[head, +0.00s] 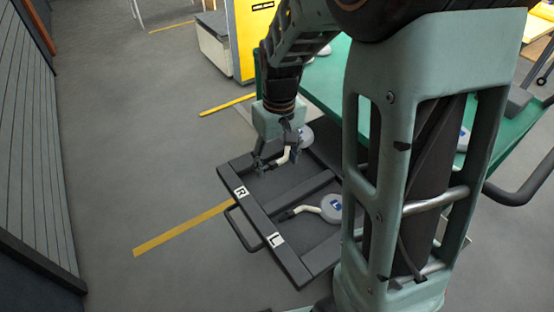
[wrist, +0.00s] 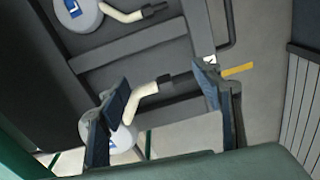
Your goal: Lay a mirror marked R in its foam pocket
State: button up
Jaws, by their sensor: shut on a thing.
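My gripper (head: 277,156) is shut on a mirror with a pale bent stem (head: 283,157) and a round head (head: 306,136). In the wrist view the held mirror's stem (wrist: 137,103) runs between the two fingers (wrist: 160,78), with a dark end piece toward the right; its head (wrist: 122,139) is partly behind the left finger. The mirror is over the pocket beside the label R (head: 240,191); its exact height above the foam cannot be told. No letter is readable on the held mirror. The dark foam tray (head: 293,261) has two pockets.
A second mirror (head: 331,208) with a blue mark lies in the pocket beside the label L (head: 275,239); it also shows in the wrist view (wrist: 78,14). A green table (head: 325,85) stands behind. Open floor with a yellow line (head: 183,228) lies left of the tray.

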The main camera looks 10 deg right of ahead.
jog(key=shift+s+f+b, duration=0.1)
jog(key=shift+f+b, duration=0.6)
jog(key=shift+f, duration=0.25)
notch_tip(320, 180, down, 9)
jog(key=b, duration=0.7)
jog(key=shift+s+f, duration=0.1)
grip_shut()
jog(key=shift+a+f, duration=0.1)
jog(key=shift+f, duration=0.25)
jog(key=shift+r, duration=0.1)
jog(key=shift+c, duration=1.9)
grip_release()
jog(key=o, duration=0.6)
